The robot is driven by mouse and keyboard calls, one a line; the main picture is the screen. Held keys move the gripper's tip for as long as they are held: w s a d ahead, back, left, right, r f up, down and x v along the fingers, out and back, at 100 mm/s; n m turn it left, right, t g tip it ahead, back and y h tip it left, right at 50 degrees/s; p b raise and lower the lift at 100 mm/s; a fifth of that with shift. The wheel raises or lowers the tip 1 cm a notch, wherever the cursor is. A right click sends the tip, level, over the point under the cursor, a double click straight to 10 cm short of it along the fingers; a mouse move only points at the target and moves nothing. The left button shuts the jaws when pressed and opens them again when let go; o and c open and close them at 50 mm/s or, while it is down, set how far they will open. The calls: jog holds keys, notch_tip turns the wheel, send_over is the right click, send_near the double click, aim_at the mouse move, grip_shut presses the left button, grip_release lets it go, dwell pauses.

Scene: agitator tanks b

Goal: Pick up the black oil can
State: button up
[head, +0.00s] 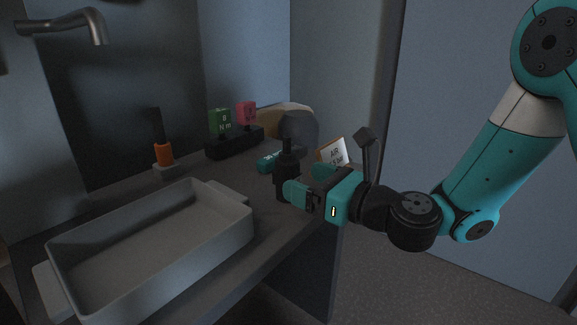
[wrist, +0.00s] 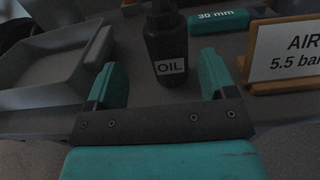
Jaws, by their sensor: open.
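The black oil can (wrist: 166,42) stands upright on the dark bench, with a white OIL label facing the wrist camera. In the head view the can (head: 286,172) is just left of my gripper, which hides part of it. My gripper (wrist: 162,82) is open, its two teal fingers spread wide. In the wrist view the can shows between and beyond the fingers, closer to the right one. In the head view my gripper (head: 297,190) is at the bench's right edge, level with the can's lower part. I cannot tell whether a finger touches the can.
A grey tray (head: 243,214) stands left of the can. A teal 30 mm piece (wrist: 219,19) lies behind it, and a wooden-framed AIR sign (wrist: 285,55) stands to its right. An orange-handled tool (head: 164,154) and a black holder with green and red blocks (head: 235,142) are further back.

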aim_at(297, 173)
jog(key=x, duration=0.5)
jog(key=shift+w+r, duration=0.1)
jog(key=shift+w, duration=0.4)
jog(key=shift+c, duration=0.4)
jog(key=c, duration=1.1)
